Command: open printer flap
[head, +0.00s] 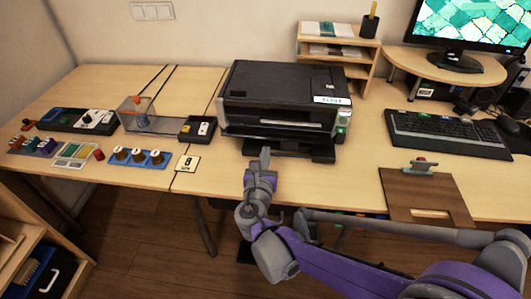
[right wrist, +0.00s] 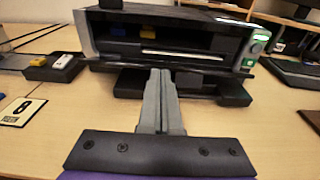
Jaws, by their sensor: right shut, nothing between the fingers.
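The black printer (head: 285,92) stands on the wooden desk, with its front toward me. In the right wrist view the printer (right wrist: 170,28) shows a dark front opening with a pale strip inside and a flat ledge along its lower edge. A black tray (right wrist: 205,85) juts out below. My right gripper (head: 265,156) is in front of the printer, low at its front edge. In the right wrist view its fingers (right wrist: 160,75) are together and empty, pointing at the ledge. I cannot tell whether the tips touch it. My left gripper is not in view.
A clipboard (head: 425,195) and keyboard (head: 450,133) are at the right. A wooden shelf (head: 365,72) stands behind. Bare desk lies between printer and clipboard.

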